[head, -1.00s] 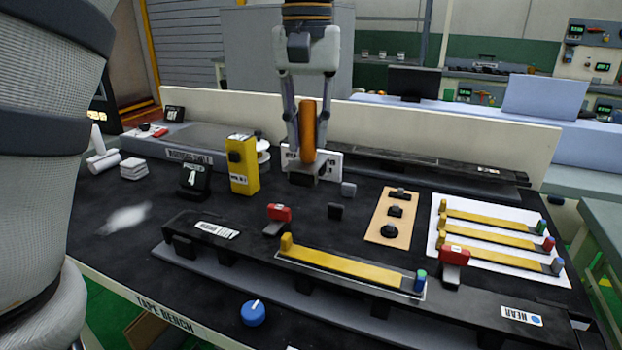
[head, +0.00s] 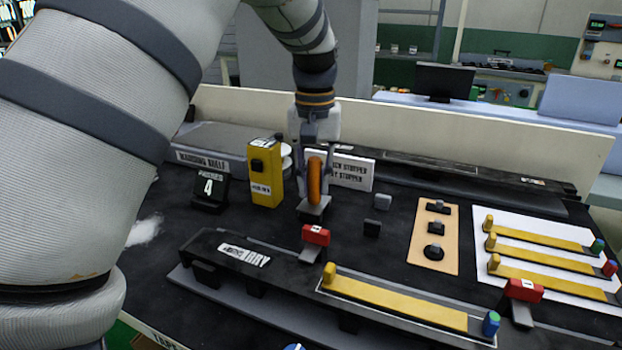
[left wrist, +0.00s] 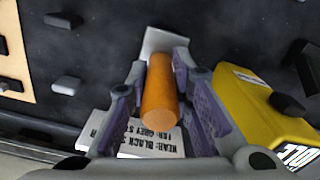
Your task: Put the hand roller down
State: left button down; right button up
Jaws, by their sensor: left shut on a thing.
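The hand roller has an orange handle (head: 315,178) and a grey block-like foot (head: 313,210). My left gripper (head: 316,172) is shut on the orange handle, with the roller upright and its foot pointing down. In the left wrist view, the handle (left wrist: 159,92) lies between the two fingers (left wrist: 158,100), and the pale foot (left wrist: 160,42) shows beyond it. The foot is at or just above the black bench top; I cannot tell if it touches. My right gripper is not in view.
A yellow box (head: 264,175) stands left of the roller, and a white sign (head: 345,171) stands behind. Small dark blocks (head: 372,228) lie to the right. A red clip (head: 316,235) and the black rail (head: 210,247) with a yellow strip (head: 395,300) are in front.

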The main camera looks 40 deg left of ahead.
pick_arm(q)
jog(key=shift+s+d+r, duration=0.2)
jog(key=shift+s, duration=0.05)
jog(key=shift+w+a+f, duration=0.1)
jog(key=shift+w+f, duration=0.1)
jog(key=shift+f, duration=0.15)
jog(key=shift+s+f, duration=0.2)
jog(key=shift+f, duration=0.3)
jog(key=c, duration=1.4)
grip_release()
jog(key=shift+w+f, duration=0.1)
jog(key=shift+c, duration=0.2)
notch_tip(320, 180, up, 14)
jog(key=shift+f+b, duration=0.15)
jog(key=shift+b, duration=0.15)
